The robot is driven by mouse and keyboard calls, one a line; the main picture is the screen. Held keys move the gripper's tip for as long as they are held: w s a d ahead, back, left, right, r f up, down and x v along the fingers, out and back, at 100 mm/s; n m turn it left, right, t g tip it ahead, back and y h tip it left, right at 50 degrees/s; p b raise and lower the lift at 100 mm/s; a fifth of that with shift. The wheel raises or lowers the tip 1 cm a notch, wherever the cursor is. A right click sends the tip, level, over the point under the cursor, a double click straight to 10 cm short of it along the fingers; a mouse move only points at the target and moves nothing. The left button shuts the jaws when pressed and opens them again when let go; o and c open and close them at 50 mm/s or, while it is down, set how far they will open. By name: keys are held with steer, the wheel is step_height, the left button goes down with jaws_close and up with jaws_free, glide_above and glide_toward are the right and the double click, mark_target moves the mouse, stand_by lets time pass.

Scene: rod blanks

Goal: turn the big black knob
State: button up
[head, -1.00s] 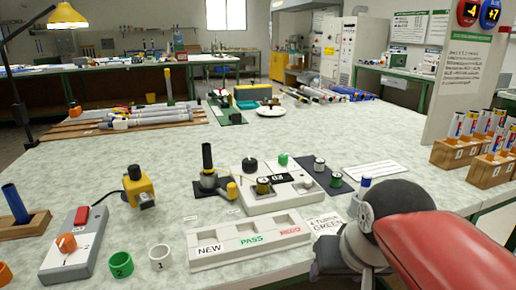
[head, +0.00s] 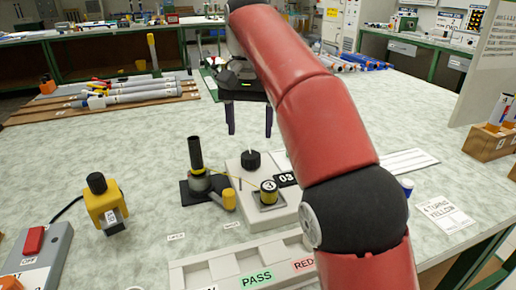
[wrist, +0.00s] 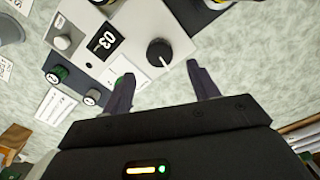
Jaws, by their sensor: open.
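The big black knob (head: 250,161) stands on the grey box (head: 236,180) near a panel reading 03. Its white mark points away from me in the head view. In the wrist view the knob (wrist: 160,53) shows from above, just beyond the fingertips. My gripper (head: 250,130) hangs fingers down from the dark hand, above and behind the knob in the head view. In the wrist view my gripper (wrist: 158,74) is open and empty, its fingers spread wider than the knob. They appear apart from it. My red arm hides the right part of the box in the head view.
A black post on a dark base (head: 198,170) stands left of the box. A sorting tray (head: 235,262) lies in front. The yellow device (head: 104,205) is at left.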

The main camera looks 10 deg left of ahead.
mark_target(251, 155)
step_height(251, 155, down, 7)
steer(key=b, duration=0.2)
steer(key=shift+f+b, duration=0.15)
steer(key=shift+b, duration=0.25)
